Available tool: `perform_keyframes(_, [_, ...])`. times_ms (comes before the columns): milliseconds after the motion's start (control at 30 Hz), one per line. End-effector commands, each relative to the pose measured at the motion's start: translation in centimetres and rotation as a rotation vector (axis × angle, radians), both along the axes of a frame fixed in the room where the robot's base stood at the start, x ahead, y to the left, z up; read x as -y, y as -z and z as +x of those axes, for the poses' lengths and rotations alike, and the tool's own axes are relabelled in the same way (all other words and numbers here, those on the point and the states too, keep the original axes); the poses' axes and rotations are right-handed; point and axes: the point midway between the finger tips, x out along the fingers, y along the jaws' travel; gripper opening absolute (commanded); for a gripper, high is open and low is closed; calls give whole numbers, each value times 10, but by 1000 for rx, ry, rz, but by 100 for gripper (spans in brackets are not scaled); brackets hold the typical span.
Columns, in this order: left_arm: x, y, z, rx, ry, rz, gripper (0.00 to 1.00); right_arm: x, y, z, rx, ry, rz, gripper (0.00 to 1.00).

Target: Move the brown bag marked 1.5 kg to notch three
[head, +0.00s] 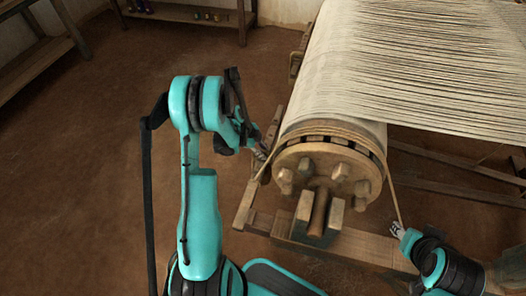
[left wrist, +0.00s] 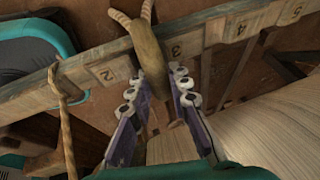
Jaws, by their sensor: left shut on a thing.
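In the left wrist view a brown cloth bag (left wrist: 148,52) with two horn-like ends lies between the fingers of my left gripper (left wrist: 157,88), which is shut on it. The bag crosses in front of the numbered wooden bar (left wrist: 207,36), between the plates 2 (left wrist: 108,74) and 3 (left wrist: 176,50). I cannot tell whether it touches the bar, and no weight mark is readable. In the head view my left gripper (head: 262,152) is left of the cloth roller, and the bag is not clear there. My right gripper (head: 397,230) is beside a cord at the right; its jaw state is unclear.
The loom's cloth roller (head: 318,165), with a pegged wooden end and a taut cord around it, stands close to my left gripper. A rope (left wrist: 66,125) is looped over the bar left of plate 2. Open earthen floor (head: 80,160) lies at the left.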

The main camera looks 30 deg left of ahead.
Motion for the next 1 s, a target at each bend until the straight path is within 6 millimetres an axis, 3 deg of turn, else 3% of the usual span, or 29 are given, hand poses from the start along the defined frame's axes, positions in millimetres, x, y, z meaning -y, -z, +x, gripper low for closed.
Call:
perform_keyframes(867, [1,5,0,-1,2,0,0,0,0,0,0,0,0,40])
perform_keyframes(900, [1,5,0,-1,2,0,24,0,0,0,0,0,0,40])
perform_keyframes(967, [0,5,-1,-1,2,0,39,0,0,0,0,0,0,40])
perform_keyframes(1000, [0,5,0,-1,2,0,43,0,0,0,0,0,0,40])
